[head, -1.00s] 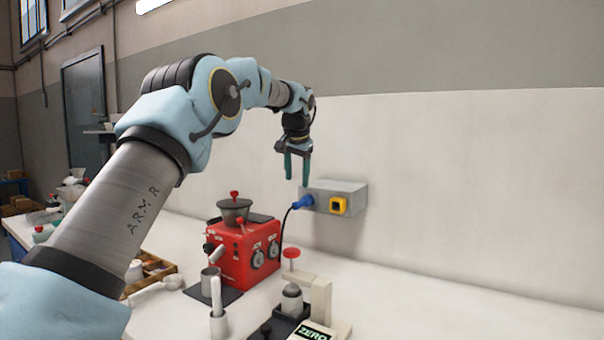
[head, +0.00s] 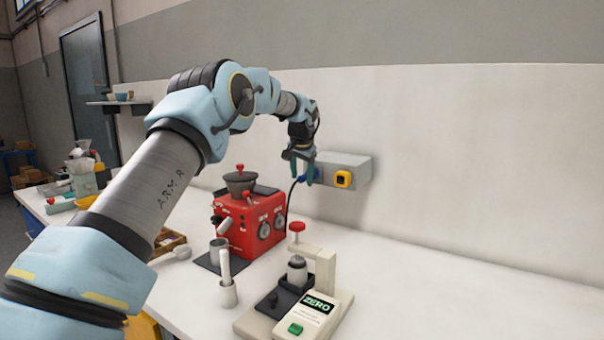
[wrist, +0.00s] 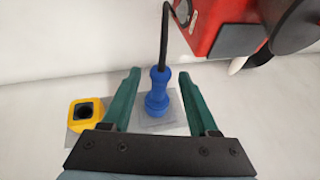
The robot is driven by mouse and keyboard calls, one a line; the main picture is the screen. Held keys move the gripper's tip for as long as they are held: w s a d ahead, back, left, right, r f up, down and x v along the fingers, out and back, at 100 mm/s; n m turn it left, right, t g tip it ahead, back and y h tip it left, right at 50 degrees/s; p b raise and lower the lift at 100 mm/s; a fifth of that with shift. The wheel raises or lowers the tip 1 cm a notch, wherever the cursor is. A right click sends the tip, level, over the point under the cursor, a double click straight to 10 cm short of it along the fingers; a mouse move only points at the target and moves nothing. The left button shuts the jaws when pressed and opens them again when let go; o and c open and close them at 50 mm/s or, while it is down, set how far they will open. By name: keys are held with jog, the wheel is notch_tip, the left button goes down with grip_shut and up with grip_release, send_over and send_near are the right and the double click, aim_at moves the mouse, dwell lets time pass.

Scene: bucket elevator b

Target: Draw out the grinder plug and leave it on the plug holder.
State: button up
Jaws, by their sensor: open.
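The blue grinder plug (wrist: 157,92) sits at the grey wall box (head: 347,163), with its black cord (wrist: 165,35) leading to the red grinder (head: 250,222). My gripper (head: 302,174) is at the left part of the box. In the wrist view my gripper (wrist: 163,85) is open, with one green finger on each side of the plug and a gap on both sides. In the head view the gripper hides most of the plug. A yellow socket with a dark opening (head: 343,179) is on the box's front; I cannot tell whether it is the plug holder.
A scale marked ZERO (head: 318,306) with a red-knobbed press stands at the front of the white bench. The bench to the right is clear.

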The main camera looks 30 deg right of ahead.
grip_shut()
dwell(0.3)
dwell(0.3)
